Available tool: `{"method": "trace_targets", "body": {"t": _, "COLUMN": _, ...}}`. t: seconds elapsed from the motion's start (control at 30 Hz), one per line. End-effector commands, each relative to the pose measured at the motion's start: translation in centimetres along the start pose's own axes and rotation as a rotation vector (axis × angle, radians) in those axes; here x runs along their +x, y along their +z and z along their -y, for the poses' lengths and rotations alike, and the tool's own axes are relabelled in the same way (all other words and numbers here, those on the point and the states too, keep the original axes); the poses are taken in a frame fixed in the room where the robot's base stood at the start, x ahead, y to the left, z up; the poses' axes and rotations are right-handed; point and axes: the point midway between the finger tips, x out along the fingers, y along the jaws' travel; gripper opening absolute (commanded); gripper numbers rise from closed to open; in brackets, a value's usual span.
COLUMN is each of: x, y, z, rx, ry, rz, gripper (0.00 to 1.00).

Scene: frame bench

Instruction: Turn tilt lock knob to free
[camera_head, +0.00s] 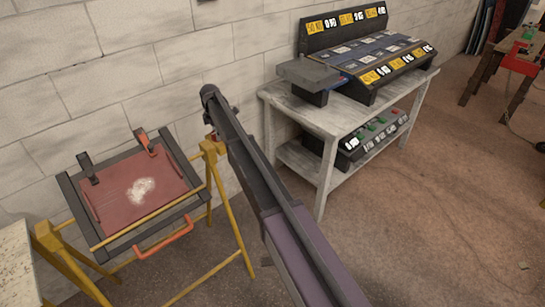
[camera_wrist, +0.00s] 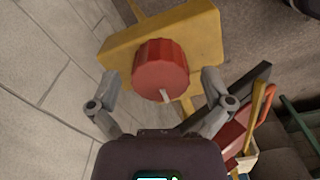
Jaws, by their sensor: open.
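The tilt lock knob (camera_wrist: 160,72) is a red ribbed round knob with a pale pointer mark, on a yellow plate (camera_wrist: 205,38) in the wrist view. My gripper (camera_wrist: 162,92) is open, with one grey finger on each side of the knob and gaps between them and it. In the head view my arm reaches to the yellow stand, and the knob is mostly hidden there. The tilting frame (camera_head: 83,223) holds a dark red panel (camera_head: 140,190) and sits tilted on the yellow stand (camera_head: 232,225).
A block wall (camera_head: 150,65) stands close behind the frame. A grey shelf table (camera_head: 325,125) with a display of labelled boxes (camera_head: 370,55) is to the right. An orange handle (camera_head: 165,240) juts from the frame's front.

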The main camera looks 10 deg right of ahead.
Motion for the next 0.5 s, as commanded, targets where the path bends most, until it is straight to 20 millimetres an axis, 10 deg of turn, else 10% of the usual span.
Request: {"method": "trace_targets", "body": {"t": 0.5, "x": 0.00, "y": -0.02, "z": 0.01, "rx": 0.349, "ry": 0.000, "rz": 0.000, "gripper": 1.00}}
